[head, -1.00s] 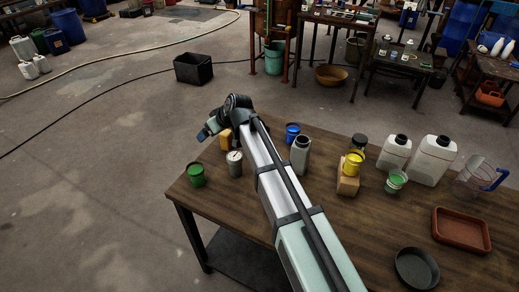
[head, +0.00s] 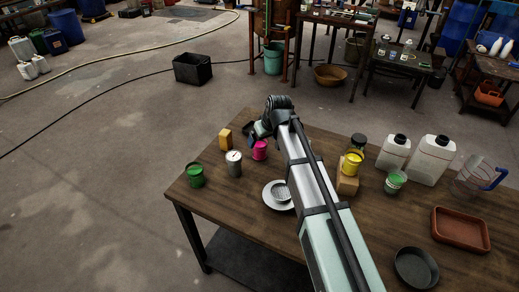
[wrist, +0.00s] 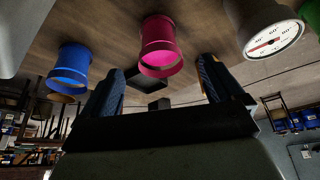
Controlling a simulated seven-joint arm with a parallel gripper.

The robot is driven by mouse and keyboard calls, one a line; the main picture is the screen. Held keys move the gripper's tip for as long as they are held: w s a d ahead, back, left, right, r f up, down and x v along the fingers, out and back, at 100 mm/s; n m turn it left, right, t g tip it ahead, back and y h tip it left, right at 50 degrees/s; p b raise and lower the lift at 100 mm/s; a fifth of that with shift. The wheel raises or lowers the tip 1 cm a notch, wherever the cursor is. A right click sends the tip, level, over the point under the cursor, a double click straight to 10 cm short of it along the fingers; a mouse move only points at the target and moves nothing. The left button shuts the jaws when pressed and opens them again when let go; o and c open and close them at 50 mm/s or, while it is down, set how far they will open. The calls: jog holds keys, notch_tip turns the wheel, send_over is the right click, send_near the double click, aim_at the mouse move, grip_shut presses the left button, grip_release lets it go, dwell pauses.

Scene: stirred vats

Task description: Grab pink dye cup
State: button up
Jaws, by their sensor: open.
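The pink dye cup (head: 259,150) stands on the wooden table, to the right of a grey can with a dial. In the wrist view the pink cup (wrist: 160,45) appears inverted, in line with the gap between my fingers. My gripper (wrist: 160,77) is open, with one dark blue finger on each side of the gap and nothing held. The distance from fingertips to cup is hard to judge.
A blue cup (wrist: 68,68) and the dial can (wrist: 272,30) flank the pink cup. The table's left front is clear.

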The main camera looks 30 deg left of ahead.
aim_at(261, 143)
jog(key=shift+x, duration=3.6)
jog(key=shift+w+a+r, duration=0.1)
jog(key=shift+w+a, duration=0.05)
jog(key=shift+c, duration=0.2)
jog(key=c, duration=1.1)
